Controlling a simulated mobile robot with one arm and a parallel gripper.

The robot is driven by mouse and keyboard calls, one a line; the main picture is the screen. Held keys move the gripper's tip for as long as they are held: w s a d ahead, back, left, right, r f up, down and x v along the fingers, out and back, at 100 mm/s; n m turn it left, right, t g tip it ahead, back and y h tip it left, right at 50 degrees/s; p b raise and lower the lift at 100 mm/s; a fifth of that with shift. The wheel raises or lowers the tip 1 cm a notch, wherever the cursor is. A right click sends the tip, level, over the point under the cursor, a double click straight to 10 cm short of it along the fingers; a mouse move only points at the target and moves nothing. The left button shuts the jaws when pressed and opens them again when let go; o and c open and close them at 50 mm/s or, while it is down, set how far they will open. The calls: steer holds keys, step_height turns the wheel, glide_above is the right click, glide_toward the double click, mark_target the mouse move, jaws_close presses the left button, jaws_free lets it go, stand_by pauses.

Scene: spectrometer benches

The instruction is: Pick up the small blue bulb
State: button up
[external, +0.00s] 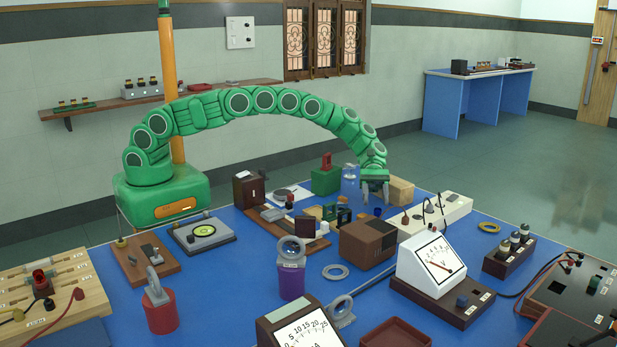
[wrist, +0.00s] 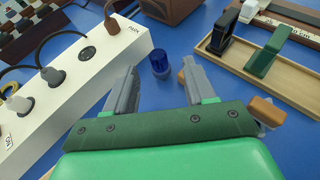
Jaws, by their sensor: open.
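The small blue bulb (wrist: 159,61) is a dark blue glassy cap on a grey-blue base. It stands upright on the blue table in the wrist view, just beyond and between my fingertips. In the external view the bulb (external: 377,211) is a tiny dark blue spot under my gripper (external: 375,194). My gripper, which also shows in the wrist view (wrist: 160,75), is open and empty, with one grey finger on each side of the bulb's line. The fingers look apart from the bulb.
A white power strip (wrist: 65,75) with plugs and cords lies left of the bulb in the wrist view. A wooden tray (wrist: 262,62) with black and green pieces lies to the right. A brown box (wrist: 172,10) stands beyond.

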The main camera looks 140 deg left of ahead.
mark_target(378, 209)
steer(key=shift+x, duration=2.95)
steer(key=shift+w+a, duration=0.1)
steer(key=shift+a, duration=0.05)
steer(key=shift+c, duration=0.3)
jaws_close()
